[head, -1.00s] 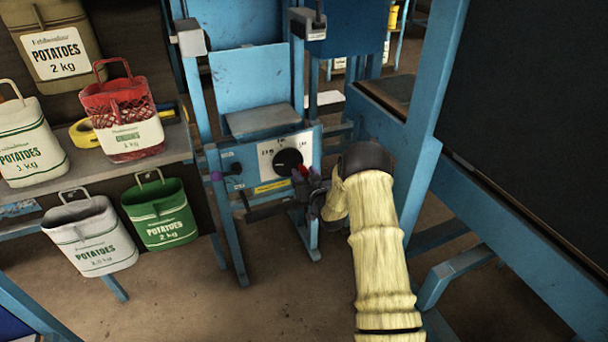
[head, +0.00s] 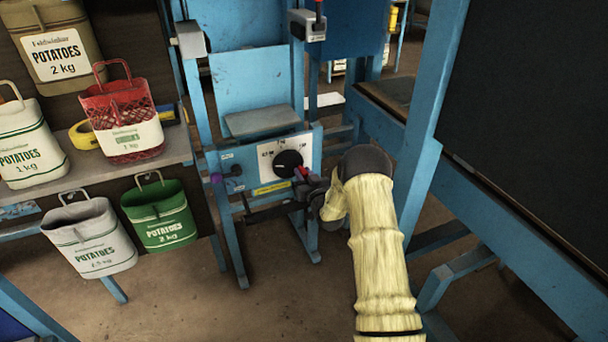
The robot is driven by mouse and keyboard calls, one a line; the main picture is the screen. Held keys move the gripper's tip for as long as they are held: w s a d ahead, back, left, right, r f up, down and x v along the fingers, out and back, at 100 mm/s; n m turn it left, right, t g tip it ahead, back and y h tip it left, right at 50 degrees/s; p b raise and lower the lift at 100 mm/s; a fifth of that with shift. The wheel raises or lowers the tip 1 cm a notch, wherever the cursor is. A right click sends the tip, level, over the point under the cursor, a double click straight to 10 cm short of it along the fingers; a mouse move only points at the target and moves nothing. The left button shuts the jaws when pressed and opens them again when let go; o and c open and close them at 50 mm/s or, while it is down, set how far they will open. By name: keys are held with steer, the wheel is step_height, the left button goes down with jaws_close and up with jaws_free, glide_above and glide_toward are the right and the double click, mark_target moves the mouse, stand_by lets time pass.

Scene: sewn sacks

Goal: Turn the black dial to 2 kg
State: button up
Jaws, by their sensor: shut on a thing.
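The black dial (head: 288,163) sits on a white scale plate (head: 268,151) on the front of the blue machine. The small printed figures around it are too blurred to read surely, so I cannot tell its setting. My gripper (head: 301,175) reaches in from the right, at the lower right edge of the dial, and is shut on it. A red part shows at the fingertips. The fingers are small and dark here, and the exact contact is partly hidden.
Left, a shelf (head: 97,170) bears potato sacks and a red net bag (head: 127,115). A green sack (head: 160,213) and a white sack (head: 90,235) hang below. A blue frame (head: 425,110) stands close right of my arm.

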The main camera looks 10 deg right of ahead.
mark_target(292, 175)
steer(key=shift+f, duration=0.1)
steer(key=m, duration=0.2)
steer(key=f+m, duration=0.1)
steer(key=a+m, duration=0.1)
steer(key=m, duration=0.1)
steer(key=shift+s+f+m, duration=0.15)
steer(key=shift+m, duration=0.15)
steer(key=m, duration=0.1)
steer(key=a+m, duration=0.1)
steer(key=m, duration=0.1)
steer(key=f+m, duration=0.1)
steer(key=m, duration=0.1)
steer(key=shift+s+a, duration=0.15)
steer(key=shift+a, duration=0.2)
steer(key=shift+m, duration=0.3)
steer(key=o, duration=1)
steer(key=shift+r, duration=0.1)
steer(key=s+d+p, duration=0.1)
steer(key=s, duration=0.4)
steer(key=s+p, duration=0.1)
steer(key=s, duration=0.5)
steer(key=s+d+p, duration=0.1)
steer(key=s, duration=0.5)
steer(key=shift+s+d+r, duration=0.1)
steer(key=shift+d+r, duration=0.1)
steer(key=shift+d, duration=0.1)
